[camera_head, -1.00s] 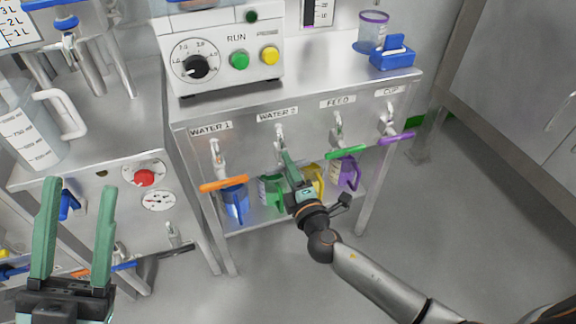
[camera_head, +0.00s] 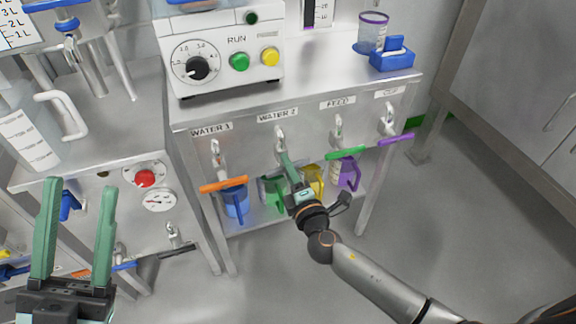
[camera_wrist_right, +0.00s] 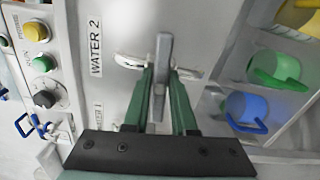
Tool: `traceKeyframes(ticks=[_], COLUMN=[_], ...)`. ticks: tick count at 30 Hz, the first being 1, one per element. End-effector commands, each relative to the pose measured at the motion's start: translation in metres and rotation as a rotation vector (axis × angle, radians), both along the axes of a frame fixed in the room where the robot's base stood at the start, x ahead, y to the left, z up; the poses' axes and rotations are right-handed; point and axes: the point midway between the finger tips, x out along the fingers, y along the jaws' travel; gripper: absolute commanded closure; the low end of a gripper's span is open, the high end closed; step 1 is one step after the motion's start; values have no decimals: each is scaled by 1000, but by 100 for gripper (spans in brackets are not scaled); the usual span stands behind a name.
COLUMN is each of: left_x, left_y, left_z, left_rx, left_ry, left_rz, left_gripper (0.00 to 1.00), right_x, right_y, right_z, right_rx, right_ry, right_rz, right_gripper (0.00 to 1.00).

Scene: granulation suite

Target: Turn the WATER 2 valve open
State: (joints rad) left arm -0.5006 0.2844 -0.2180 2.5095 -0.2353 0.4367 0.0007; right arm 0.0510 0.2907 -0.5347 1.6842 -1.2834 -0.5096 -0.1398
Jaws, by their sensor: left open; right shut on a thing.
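The WATER 2 valve (camera_head: 281,142) is a silver tap under its label on the front panel of the steel bench, mostly hidden by my gripper in the head view. My right gripper (camera_head: 287,161) reaches it from below. In the right wrist view a grey lever (camera_wrist_right: 164,50) on the valve body (camera_wrist_right: 130,61) lies between the green fingers of my right gripper (camera_wrist_right: 165,77), which are shut on it. The WATER 2 label (camera_wrist_right: 95,47) is beside it. My left gripper (camera_head: 77,185) is open and empty at the lower left, away from the valve.
The WATER 1 valve with an orange handle (camera_head: 223,185) is to the left. The FEED valve's green handle (camera_head: 345,152) and a purple handle (camera_head: 395,139) are to the right. Coloured jugs, such as a blue one (camera_head: 236,203), stand on the shelf below. Floor at right is clear.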

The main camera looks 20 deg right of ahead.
Motion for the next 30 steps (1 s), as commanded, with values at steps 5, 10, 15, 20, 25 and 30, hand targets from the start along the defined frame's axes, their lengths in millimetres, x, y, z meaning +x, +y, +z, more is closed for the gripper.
traceKeyframes(ticks=[5,10,15,20,25,30], left_x=[0,-1,-1,22,43,59], left_y=[0,0,1,6,9,13], left_z=[6,12,18,-8,-38,-74], left_rx=[6,11,9,8,8,9], left_ry=[-5,-12,-16,130,286,455], left_rz=[4,10,18,52,80,107], left_gripper=[50,50,50,50,50,50], right_x=[0,0,0,0,0,0], right_y=[0,0,0,0,0,0], right_z=[1,1,1,2,2,2], right_rx=[-146,-307,-471,-623,-785,-946], right_ry=[-3,-10,-15,-20,-26,-31], right_rz=[0,0,1,1,1,0], right_gripper=[100,100,100,100,100,100])
